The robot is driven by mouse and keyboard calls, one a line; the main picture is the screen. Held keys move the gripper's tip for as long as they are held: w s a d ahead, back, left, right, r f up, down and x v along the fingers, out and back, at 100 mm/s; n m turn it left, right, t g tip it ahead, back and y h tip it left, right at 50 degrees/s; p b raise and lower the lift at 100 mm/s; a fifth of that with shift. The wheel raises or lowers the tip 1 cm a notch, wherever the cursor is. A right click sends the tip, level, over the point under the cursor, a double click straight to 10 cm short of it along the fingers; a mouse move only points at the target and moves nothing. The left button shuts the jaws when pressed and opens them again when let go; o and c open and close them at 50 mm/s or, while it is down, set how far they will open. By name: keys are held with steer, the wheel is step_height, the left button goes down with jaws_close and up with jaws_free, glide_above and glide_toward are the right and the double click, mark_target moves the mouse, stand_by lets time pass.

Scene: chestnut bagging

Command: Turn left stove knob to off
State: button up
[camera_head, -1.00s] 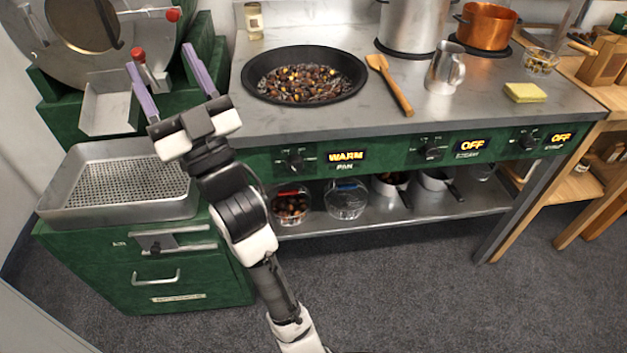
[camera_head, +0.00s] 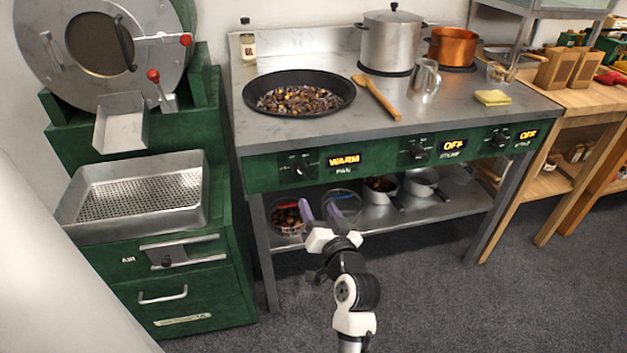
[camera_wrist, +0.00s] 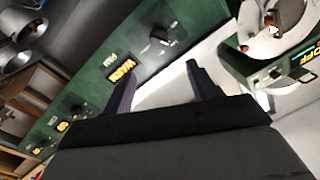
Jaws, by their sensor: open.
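The left stove knob (camera_head: 299,170) is a dark knob on the green front panel, left of a lit display (camera_head: 344,160) reading WARM above the label PAN. The knob also shows in the wrist view (camera_wrist: 159,37), beyond the fingers and near the WARM display (camera_wrist: 122,73). My gripper (camera_head: 323,213) is open and empty, with two purple fingers, in front of the lower shelf and below the panel. It is apart from the knob. In the wrist view its fingers (camera_wrist: 160,82) are spread.
A black pan (camera_head: 299,94) of chestnuts sits above the knob. The middle knob (camera_head: 417,149) and right knob (camera_head: 499,138) have displays reading OFF. A green cabinet with a perforated tray (camera_head: 140,195) stands at left. Bowls stand on the shelf (camera_head: 430,209). The floor in front is clear.

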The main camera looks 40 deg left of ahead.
mark_target(301, 173)
steer(key=p+x, duration=0.2)
steer(key=x, duration=1.1)
steer(key=shift+w+a, duration=0.3)
steer(key=c, duration=1)
steer(key=shift+o, duration=0.2)
steer(key=shift+f+n, duration=0.15)
steer(key=shift+n, duration=0.25)
steer(key=n+b, duration=0.2)
steer(key=shift+n, duration=0.4)
steer(key=n+b, duration=0.2)
steer(key=shift+s+n+h, duration=0.1)
steer(key=shift+n+h, duration=0.2)
steer(key=n+b, duration=0.2)
steer(key=n, duration=0.3)
steer(key=shift+a, duration=0.1)
